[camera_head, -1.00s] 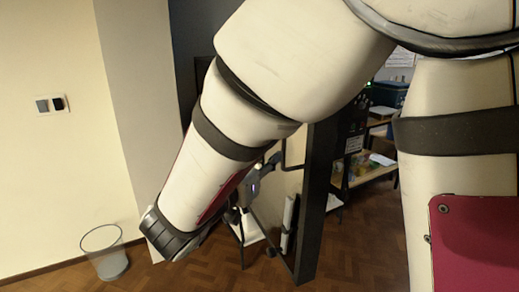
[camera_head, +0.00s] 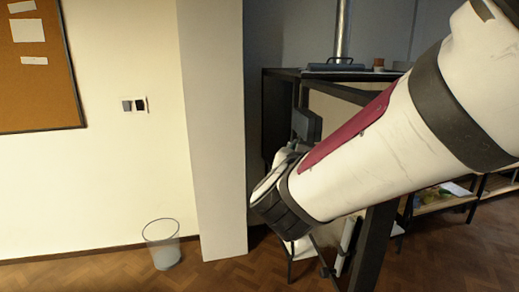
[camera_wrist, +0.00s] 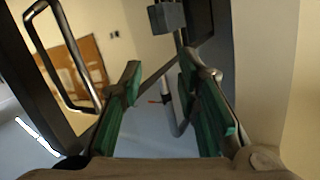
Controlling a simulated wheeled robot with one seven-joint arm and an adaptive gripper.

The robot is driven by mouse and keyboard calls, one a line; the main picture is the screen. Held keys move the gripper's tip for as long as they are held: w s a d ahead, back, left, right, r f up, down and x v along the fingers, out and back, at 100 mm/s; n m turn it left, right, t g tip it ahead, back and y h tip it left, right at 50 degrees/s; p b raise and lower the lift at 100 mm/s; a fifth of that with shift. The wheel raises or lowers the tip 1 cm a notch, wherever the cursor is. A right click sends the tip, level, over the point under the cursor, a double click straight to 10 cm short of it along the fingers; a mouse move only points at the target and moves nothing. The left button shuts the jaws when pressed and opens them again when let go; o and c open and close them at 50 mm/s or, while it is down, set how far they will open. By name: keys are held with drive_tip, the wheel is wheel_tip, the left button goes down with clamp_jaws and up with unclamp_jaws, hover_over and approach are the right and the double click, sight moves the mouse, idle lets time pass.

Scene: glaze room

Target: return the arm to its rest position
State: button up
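My gripper (camera_wrist: 160,70) shows in the wrist view with its two green-padded fingers apart. In the head view my white arm slants from the upper right down to a dark joint near the middle, in front of a dark-framed cabinet (camera_head: 375,245). My gripper cannot be made out clearly in the head view; the arm covers much of that area. In the wrist view a dark frame with a bar handle (camera_wrist: 47,73) stands close on the left of the fingers.
A cork board (camera_head: 35,70) hangs at the far left. Low shelves (camera_head: 450,202) stand at the right. The floor at the front left is clear.

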drive_tip(key=s+a+f+n+g+y, duration=0.1)
drive_tip(key=s+f+n+g+y, duration=0.1)
drive_tip(key=s+n+g+y, duration=0.6)
drive_tip(key=s+d+f+g+h, duration=0.1)
drive_tip(key=s+d+f, duration=0.1)
drive_tip(key=s, duration=0.5)
drive_tip(key=s+d+f+m+g+h, duration=0.1)
drive_tip(key=s+d+f, duration=0.1)
drive_tip(key=s+d, duration=0.3)
drive_tip(key=s+d+f+m+g+h, duration=0.1)
drive_tip(key=s+d+f, duration=0.1)
drive_tip(key=s, duration=0.6)
drive_tip(key=shift+s+d+h, duration=0.3)
drive_tip(key=shift+s+d, duration=0.1)
drive_tip(key=shift+d, duration=0.25)
